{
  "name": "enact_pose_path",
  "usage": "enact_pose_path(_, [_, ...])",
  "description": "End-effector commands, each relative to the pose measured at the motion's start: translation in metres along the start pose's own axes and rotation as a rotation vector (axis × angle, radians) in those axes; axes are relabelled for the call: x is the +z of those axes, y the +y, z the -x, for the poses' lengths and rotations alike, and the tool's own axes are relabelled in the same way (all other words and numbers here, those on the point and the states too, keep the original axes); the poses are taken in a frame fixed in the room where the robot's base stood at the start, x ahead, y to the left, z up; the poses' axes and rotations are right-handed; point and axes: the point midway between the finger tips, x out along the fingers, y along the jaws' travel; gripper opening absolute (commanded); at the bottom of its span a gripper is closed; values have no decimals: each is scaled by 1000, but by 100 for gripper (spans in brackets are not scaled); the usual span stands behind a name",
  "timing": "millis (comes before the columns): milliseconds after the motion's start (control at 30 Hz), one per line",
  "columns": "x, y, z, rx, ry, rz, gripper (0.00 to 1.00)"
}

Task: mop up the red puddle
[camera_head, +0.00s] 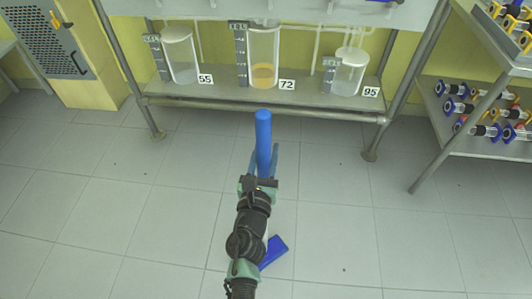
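The link between handle and flat piece is hidden behind my arm. No red puddle shows in this view.
A metal rack (260,112) stands ahead, with several glass vessels, including one with orange liquid (263,76), on its lower shelf. The tiled floor (130,215) is clear on both sides.

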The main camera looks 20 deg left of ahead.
Motion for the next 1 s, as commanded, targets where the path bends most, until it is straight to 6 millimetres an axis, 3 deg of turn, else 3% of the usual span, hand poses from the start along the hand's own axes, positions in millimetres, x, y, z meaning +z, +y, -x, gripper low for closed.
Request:
enact_pose_path(33, [13,0,-2,-1,-6,-4,0])
enact_pose_path(500, [52,-1,-8,-2,-5,-5,0])
enact_pose_path(1000, [52,-1,-7,-3,-4,-5,0])
